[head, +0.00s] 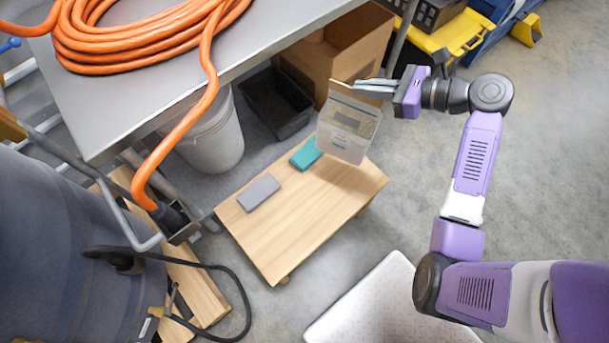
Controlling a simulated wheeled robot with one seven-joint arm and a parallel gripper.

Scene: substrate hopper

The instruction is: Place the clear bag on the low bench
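The clear bag (346,130) hangs from my gripper (345,87), see-through with a pale label panel on its front. My gripper is shut on the bag's top edge at the upper right of the head view. The low bench (305,215) is a light wooden top on short legs in the middle of the view. The bag shows in front of the bench's far right end. I cannot tell whether its lower edge touches the bench. A grey block (258,192) and a teal block (306,153) lie on the bench along its far left side.
A metal table (270,35) with a coiled orange hose (150,40) overhangs the upper left. A white bucket (213,135), a black bin (277,100) and a cardboard box (340,55) stand behind the bench. A large grey drum (70,260) stands left. The bench's near part is clear.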

